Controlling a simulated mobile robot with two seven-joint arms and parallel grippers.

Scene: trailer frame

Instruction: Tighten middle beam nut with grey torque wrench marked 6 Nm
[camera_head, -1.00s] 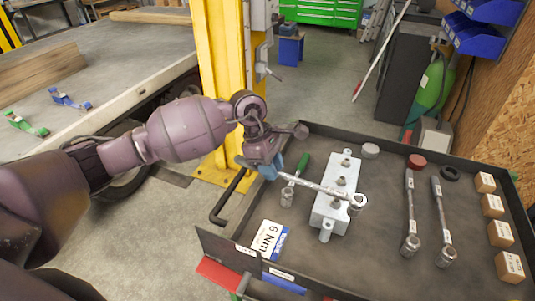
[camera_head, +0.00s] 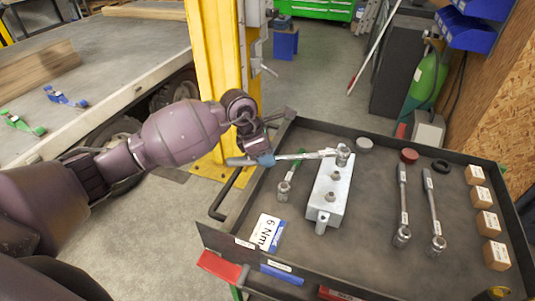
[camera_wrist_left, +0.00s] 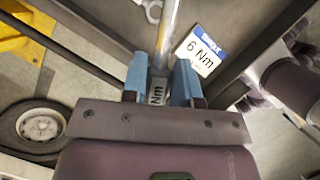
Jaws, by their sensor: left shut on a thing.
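My left gripper (camera_head: 265,158) is shut on the grey handle of a torque wrench (camera_head: 300,156). I cannot tell whether the head touches anything there. The middle nut (camera_head: 334,175) and the near nut (camera_head: 330,197) stand uncovered on the block; the far nut is hidden by the head. My right gripper is not in view.
A yellow post (camera_head: 217,75) stands behind my left arm.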

